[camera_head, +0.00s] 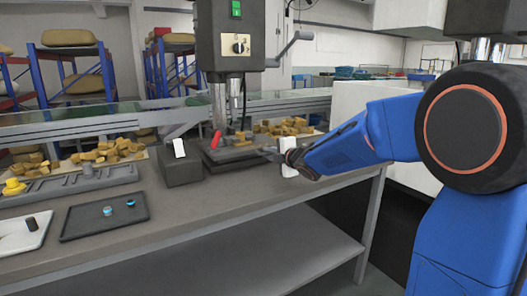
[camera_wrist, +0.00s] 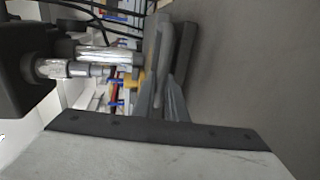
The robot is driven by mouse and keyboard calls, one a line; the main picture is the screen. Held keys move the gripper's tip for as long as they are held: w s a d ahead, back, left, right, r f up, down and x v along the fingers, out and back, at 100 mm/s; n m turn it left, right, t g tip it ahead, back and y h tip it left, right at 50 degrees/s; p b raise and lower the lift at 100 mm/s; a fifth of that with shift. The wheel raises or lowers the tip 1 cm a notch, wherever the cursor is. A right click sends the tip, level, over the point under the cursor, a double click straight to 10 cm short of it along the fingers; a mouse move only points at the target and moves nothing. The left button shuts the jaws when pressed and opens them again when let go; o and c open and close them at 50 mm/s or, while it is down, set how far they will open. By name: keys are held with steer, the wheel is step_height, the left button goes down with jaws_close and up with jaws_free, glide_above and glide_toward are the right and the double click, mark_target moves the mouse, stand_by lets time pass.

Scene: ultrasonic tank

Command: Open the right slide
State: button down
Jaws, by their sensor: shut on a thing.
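A dark fixture (camera_head: 220,158) sits on the bench under the drill press. The right slide (camera_wrist: 166,50) shows in the wrist view as a grey bar running away from my fingers. My gripper (camera_head: 268,151) reaches in from the right, low over the bench, and its fingertips are at the right side of the fixture. In the wrist view my gripper (camera_wrist: 167,98) is shut on the right slide. The exact contact is small and partly hidden by the fingers.
The drill press (camera_head: 229,45) stands above the fixture, with a crank on its right. A dark box (camera_head: 181,168) is left of it, with a dark tray (camera_head: 85,222) and white tray (camera_head: 38,240) farther left. Yellow-brown blocks (camera_head: 288,127) lie behind.

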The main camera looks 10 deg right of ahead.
steer(key=f+v, duration=0.1)
steer(key=v, duration=0.3)
steer(key=f+v, duration=0.1)
steer(key=v, duration=0.4)
steer(key=f+v, duration=0.1)
steer(key=v, duration=0.3)
steer(key=shift+s+d+r, duration=0.15)
steer(key=shift+s+d, duration=0.1)
steer(key=shift+s, duration=0.4)
steer(key=c, duration=1.8)
jaws_free()
steer(key=v, duration=1.7)
steer(key=shift+s, duration=0.15)
steer(key=shift+d, duration=0.1)
